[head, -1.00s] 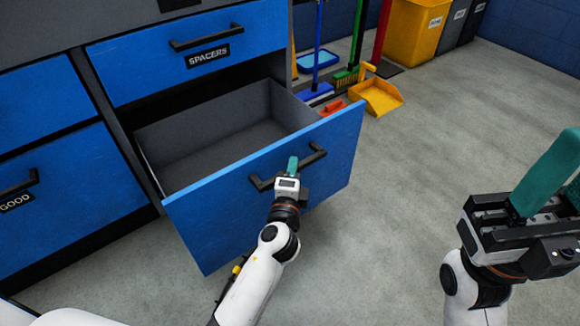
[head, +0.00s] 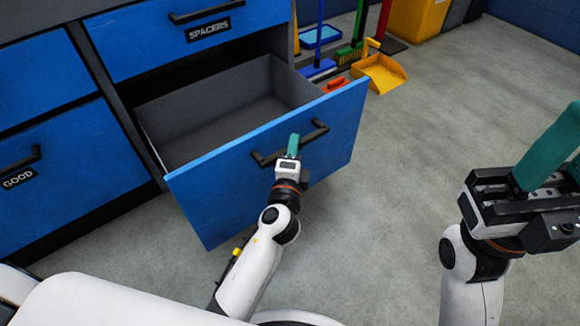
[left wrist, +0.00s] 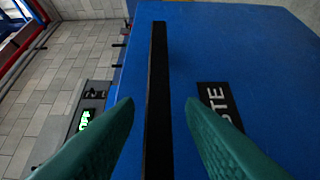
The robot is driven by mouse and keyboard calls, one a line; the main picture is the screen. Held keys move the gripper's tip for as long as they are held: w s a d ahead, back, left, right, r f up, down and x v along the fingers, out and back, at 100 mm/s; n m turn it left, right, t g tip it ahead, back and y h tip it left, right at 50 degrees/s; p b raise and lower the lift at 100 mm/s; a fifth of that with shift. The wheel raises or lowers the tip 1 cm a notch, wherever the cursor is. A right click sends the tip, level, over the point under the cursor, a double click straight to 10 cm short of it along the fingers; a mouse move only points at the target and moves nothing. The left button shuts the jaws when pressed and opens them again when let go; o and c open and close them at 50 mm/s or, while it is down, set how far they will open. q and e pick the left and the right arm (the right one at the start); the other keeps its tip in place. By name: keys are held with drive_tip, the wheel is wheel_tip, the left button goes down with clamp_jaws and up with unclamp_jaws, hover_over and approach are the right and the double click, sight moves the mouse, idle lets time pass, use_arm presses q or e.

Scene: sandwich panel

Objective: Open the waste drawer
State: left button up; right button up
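The blue waste drawer (head: 225,195) stands pulled well out of the cabinet, and its grey inside looks empty. Its black bar handle (head: 318,133) is on the front panel. In the left wrist view the handle (left wrist: 158,90) runs between my left gripper's (left wrist: 160,110) two teal fingers, with a gap on each side. A black label (left wrist: 215,105) there reads "STE", partly hidden by a finger. In the head view my left gripper (head: 293,146) is at the handle. My right gripper (head: 545,155) is off to the right, away from the drawer, partly cut off by the frame edge.
The closed SPACERS drawer (head: 190,35) is above and the GOOD drawer (head: 65,175) is at left. Brooms and a yellow dustpan (head: 380,73) stand behind the open drawer's right side. A yellow bin (head: 415,18) is farther back. The grey floor at right is clear.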

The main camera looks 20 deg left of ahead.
use_arm(q)
drive_tip(key=s+d, duration=0.1)
drive_tip(key=s, duration=0.9)
drive_tip(key=shift+s+d, duration=0.15)
drive_tip(key=shift+s, duration=0.1)
